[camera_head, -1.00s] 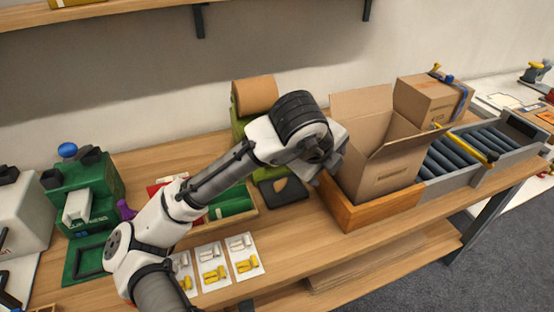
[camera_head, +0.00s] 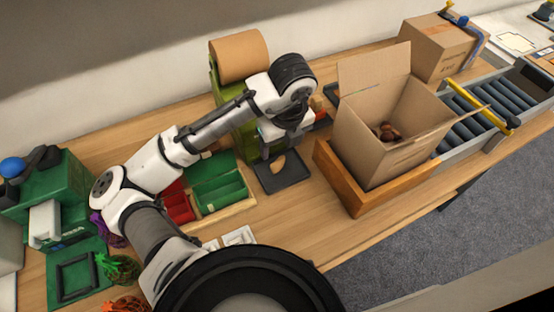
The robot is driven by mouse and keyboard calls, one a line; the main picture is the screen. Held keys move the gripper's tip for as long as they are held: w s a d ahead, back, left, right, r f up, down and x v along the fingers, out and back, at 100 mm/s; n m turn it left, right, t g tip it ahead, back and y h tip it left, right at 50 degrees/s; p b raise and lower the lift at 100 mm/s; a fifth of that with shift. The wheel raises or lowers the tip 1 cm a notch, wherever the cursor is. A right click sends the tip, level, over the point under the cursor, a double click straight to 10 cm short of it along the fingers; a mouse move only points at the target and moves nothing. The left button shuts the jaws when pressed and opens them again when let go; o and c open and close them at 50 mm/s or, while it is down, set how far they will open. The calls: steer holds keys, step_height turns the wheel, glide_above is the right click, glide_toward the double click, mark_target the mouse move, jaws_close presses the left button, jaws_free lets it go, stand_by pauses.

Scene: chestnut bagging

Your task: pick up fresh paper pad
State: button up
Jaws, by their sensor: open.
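A green paper dispenser (camera_head: 222,92) with a brown paper roll (camera_head: 240,55) stands at the back of the bench. In front of it lies a dark tray (camera_head: 292,178). A small tan patch (camera_head: 277,164) shows in the tray; it may be the paper pad, but I cannot tell for sure. My gripper (camera_head: 268,150) is open and points down over the back of the tray, beside the dispenser. Its fingertips are small and partly hidden, and I cannot tell whether they touch anything.
An open cardboard box (camera_head: 378,150) with brown chestnuts (camera_head: 388,132) inside stands in a wooden frame (camera_head: 400,190) to the right, near a roller conveyor (camera_head: 465,128). Green and red bins (camera_head: 222,186) lie left of the tray. A green machine (camera_head: 70,200) stands far left.

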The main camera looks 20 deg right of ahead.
mark_target(278, 159)
steer(key=shift+w+a+f+p, duration=0.1)
steer(key=shift+w+f+p, duration=0.15)
steer(key=shift+f, duration=1.15)
steer(key=shift+w+a+f+p, duration=0.1)
steer(key=shift+w+f+p, duration=0.15)
steer(key=shift+f, duration=1.15)
steer(key=shift+w+f+p, duration=0.2)
steer(key=shift+w+f, duration=0.05)
steer(key=shift+f, duration=1.15)
steer(key=c, duration=1.1)
